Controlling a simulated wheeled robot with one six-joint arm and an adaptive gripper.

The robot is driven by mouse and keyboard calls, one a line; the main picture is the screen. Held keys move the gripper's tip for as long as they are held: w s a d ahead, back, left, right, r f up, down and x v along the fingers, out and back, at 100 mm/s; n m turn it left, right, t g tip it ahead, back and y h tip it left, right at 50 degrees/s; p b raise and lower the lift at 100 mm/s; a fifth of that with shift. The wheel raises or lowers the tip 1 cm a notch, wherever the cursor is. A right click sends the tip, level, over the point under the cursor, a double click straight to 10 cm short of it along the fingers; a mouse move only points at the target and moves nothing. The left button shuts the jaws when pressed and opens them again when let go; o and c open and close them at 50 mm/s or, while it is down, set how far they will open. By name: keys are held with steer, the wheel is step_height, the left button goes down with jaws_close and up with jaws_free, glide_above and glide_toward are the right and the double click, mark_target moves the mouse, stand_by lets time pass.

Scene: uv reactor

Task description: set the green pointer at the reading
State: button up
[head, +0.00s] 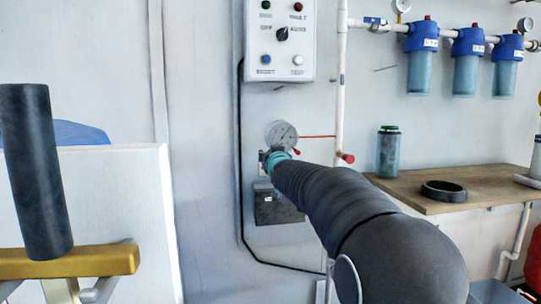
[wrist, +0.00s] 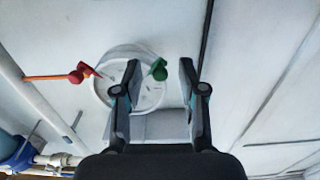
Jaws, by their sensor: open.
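The round white gauge (head: 282,134) is on the wall below the control box. It also shows in the wrist view (wrist: 151,95), partly covered by my left finger. The green pointer (wrist: 159,70) has a knob at the dial's edge in the wrist view. My gripper (wrist: 160,66) is open, with one finger on each side of the green knob. I cannot tell whether either finger touches it. The scale reading is too small to make out. In the head view my gripper (head: 273,158) is just below the gauge, largely hidden by my arm.
A red knob (wrist: 76,76) and an orange rod lie left of the dial in the wrist view. A control box (head: 281,40) hangs above the gauge. A white pipe (head: 341,90), blue filters (head: 419,55) and a wooden shelf (head: 480,188) are to the right.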

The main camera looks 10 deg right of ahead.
jaws_close()
steer(key=shift+a+r, duration=0.1)
steer(key=shift+a, duration=0.1)
stand_by(0.3)
